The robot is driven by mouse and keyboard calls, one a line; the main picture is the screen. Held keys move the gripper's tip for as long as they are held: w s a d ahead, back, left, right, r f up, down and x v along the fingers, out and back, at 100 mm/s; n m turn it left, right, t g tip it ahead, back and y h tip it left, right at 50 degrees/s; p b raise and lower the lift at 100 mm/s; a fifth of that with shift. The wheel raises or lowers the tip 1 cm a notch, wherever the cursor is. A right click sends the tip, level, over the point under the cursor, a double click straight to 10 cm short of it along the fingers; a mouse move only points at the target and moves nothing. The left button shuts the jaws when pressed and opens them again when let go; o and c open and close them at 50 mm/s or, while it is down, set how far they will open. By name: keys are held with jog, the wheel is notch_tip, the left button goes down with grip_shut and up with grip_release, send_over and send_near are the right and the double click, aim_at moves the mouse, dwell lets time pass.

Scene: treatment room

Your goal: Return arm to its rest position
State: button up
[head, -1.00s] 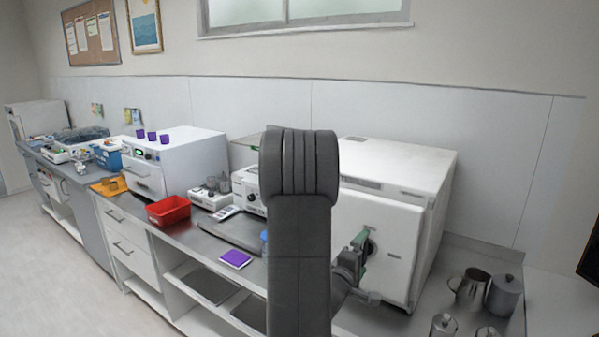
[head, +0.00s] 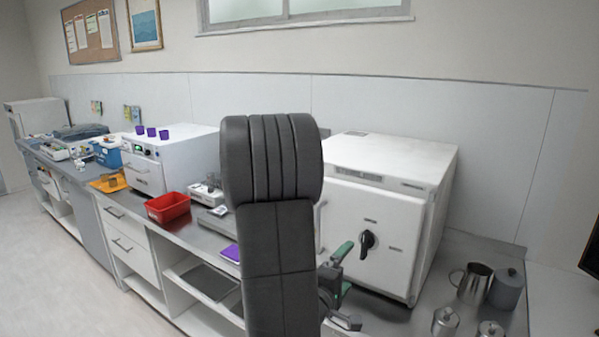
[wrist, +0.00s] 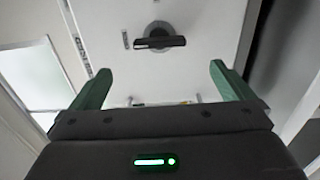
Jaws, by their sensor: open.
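My gripper (wrist: 155,82) shows in the wrist view with its two green fingers spread wide and nothing between them. In the head view my gripper (head: 343,270) is partly hidden behind my dark arm, low in front of a white cabinet-like machine (head: 385,225). The machine's dark knob (head: 367,240) stands apart from the fingers, up and to the right of them. In the wrist view the knob (wrist: 160,40) lies beyond the fingertips, untouched. The machine's door is shut as far as I can see.
Metal canisters (head: 445,321) and a metal jug (head: 472,284) stand at the right. Open floor (head: 75,275) lies in front at left.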

aim_at(363, 247)
jog(key=p+x, duration=0.2)
jog(key=x, duration=0.8)
jog(key=shift+w+d+r+p, duration=0.15)
jog(key=shift+d+p, duration=0.1)
jog(key=shift+p, duration=0.1)
jog(key=shift+w+f+m+b, duration=0.1)
jog(key=shift+f+m+b, duration=0.15)
jog(key=shift+m+b, duration=0.15)
jog(key=shift+a+r+m+b, duration=0.1)
jog(key=shift+m+b, duration=0.25)
jog(key=shift+m, duration=0.55)
jog(key=m+b, duration=0.2)
jog(key=m, duration=0.4)
jog(key=m+b, duration=0.1)
jog(key=m, duration=0.4)
jog(key=m+b, duration=0.1)
jog(key=m, duration=0.3)
jog(key=shift+m, duration=0.3)
jog(key=shift+s+r, duration=0.1)
jog(key=shift+s, duration=0.1)
